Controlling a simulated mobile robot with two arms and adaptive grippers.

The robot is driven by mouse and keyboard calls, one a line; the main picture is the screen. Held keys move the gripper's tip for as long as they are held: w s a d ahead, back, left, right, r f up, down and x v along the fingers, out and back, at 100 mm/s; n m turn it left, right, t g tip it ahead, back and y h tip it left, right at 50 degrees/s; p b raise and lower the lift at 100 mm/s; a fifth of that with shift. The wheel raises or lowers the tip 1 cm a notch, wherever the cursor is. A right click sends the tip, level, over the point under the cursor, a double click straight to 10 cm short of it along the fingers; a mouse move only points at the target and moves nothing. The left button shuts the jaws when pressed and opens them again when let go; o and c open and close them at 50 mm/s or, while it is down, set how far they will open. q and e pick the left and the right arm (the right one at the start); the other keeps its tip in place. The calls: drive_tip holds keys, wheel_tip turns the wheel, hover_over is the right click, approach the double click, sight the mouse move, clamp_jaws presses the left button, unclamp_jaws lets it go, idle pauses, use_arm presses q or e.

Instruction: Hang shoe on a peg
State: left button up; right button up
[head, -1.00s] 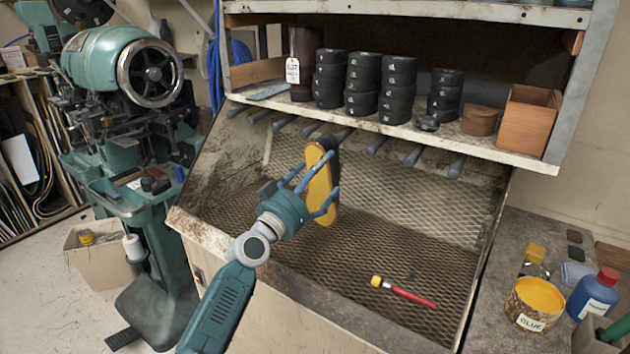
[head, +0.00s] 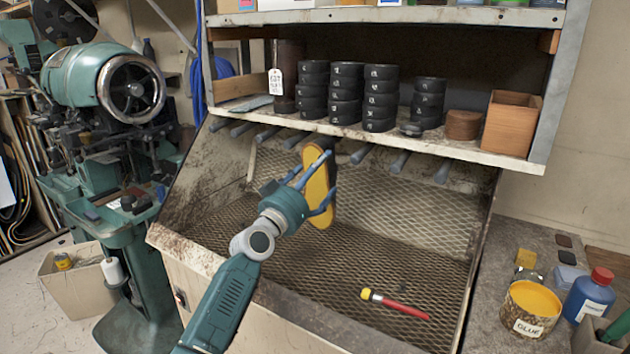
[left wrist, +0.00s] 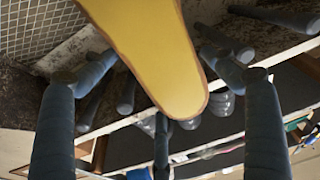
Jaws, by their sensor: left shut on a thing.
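The shoe (head: 319,190) shows its yellow sole toward me in the head view, with a dark upper behind it. My left gripper (head: 305,190) is shut on the shoe and holds it upright in front of the mesh-backed bay, its top close to the peg row. In the left wrist view the sole (left wrist: 165,50) fills the middle, between the blue-grey fingers. Whether the shoe touches a peg is hidden. My right gripper is out of view.
Above the pegs, a shelf (head: 470,151) holds stacked black discs (head: 381,98) and a wooden box (head: 511,123). A red-handled tool (head: 400,306) lies on the mesh floor. A glue pot (head: 531,308) and blue bottle (head: 591,296) stand at right. A green machine (head: 100,85) stands left.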

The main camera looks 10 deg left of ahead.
use_arm(q)
drive_tip(key=shift+r, duration=0.1)
drive_tip(key=o, duration=1.3)
